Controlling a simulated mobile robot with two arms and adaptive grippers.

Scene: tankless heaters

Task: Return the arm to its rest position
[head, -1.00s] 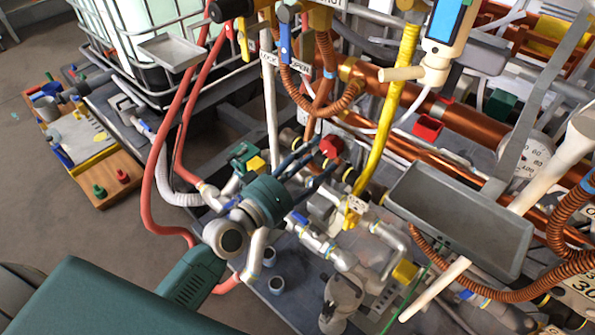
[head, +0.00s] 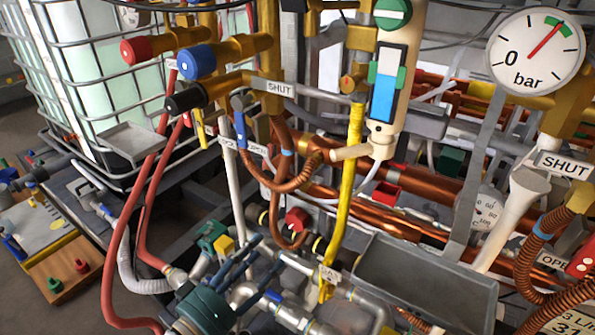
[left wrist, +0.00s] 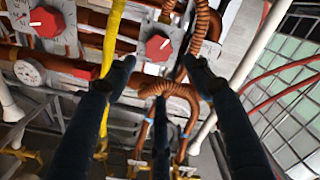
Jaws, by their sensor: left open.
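My left gripper (head: 270,250) is at the bottom of the head view, a teal body with dark blue fingers, low and left of a red valve knob (head: 297,218). In the left wrist view the two fingers (left wrist: 160,66) stand well apart, open, with nothing held between them. A red knob (left wrist: 158,47) on a grey plate shows in the gap, beyond the fingertips. I cannot tell whether the fingers touch anything. Most of my left arm is below the head view's edge. My right gripper is in neither view.
Pipes and hoses crowd the space around the gripper. A yellow hose (head: 345,200) and red hoses (head: 128,225) run close by. A grey tray (head: 430,285) stands to the right. A caged tank (head: 85,75) is at the left. Some floor (head: 20,285) is clear at the lower left.

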